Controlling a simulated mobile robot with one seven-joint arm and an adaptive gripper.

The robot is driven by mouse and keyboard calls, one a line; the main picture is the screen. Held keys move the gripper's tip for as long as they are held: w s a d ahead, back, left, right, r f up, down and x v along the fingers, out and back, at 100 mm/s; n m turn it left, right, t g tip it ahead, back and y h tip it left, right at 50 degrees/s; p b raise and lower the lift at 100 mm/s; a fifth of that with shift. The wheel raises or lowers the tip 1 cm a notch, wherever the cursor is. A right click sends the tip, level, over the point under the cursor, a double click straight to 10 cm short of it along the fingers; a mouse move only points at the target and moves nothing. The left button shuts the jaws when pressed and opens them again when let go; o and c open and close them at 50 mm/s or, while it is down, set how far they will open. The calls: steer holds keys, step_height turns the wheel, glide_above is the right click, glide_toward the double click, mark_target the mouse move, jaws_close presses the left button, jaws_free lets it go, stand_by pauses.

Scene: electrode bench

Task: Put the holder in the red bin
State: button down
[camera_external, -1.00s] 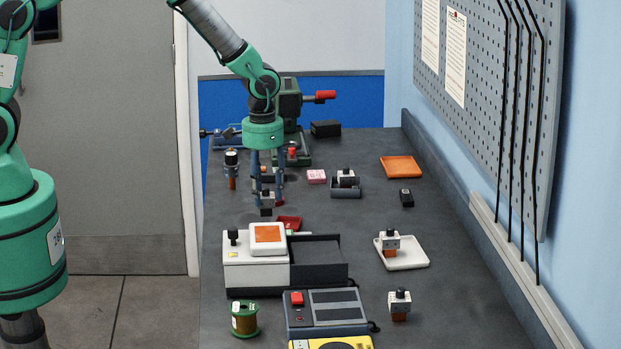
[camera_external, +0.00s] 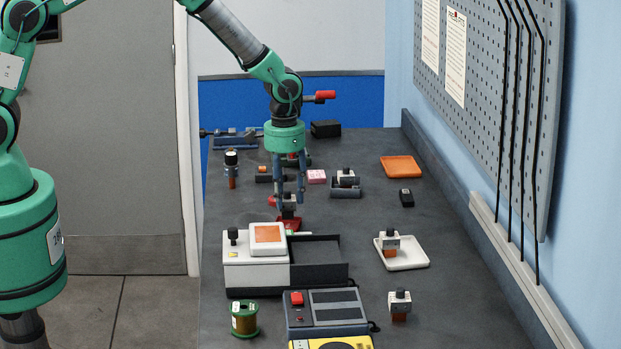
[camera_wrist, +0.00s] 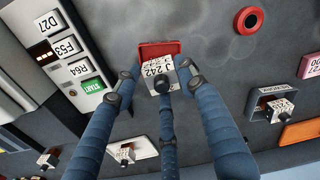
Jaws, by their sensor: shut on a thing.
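The red bin (camera_external: 283,222) is a small shallow tray on the bench, just behind the white-topped instrument. It also shows in the wrist view (camera_wrist: 147,48). My gripper (camera_external: 288,197) is above the bin with its fingers pointing down. In the wrist view my gripper (camera_wrist: 161,84) is shut on a small holder (camera_wrist: 157,69) with a white face labelled "J 242" and a dark knob. The holder overlaps the near part of the bin in that view. I cannot tell whether it touches the bin.
The white instrument (camera_external: 256,268) with an orange top stands close in front of the bin. Similar holders stand on a white tray (camera_external: 414,262), in a grey cradle (camera_external: 345,193) and on the bench (camera_external: 399,306).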

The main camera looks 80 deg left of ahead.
steer(key=shift+f, duration=1.2)
steer(key=shift+f, duration=0.2)
steer(key=c, duration=1)
jaws_free()
steer(key=shift+c, duration=0.2)
steer(key=shift+r, duration=0.1)
step_height(320, 180, up, 12)
steer(key=shift+s+r, duration=0.1)
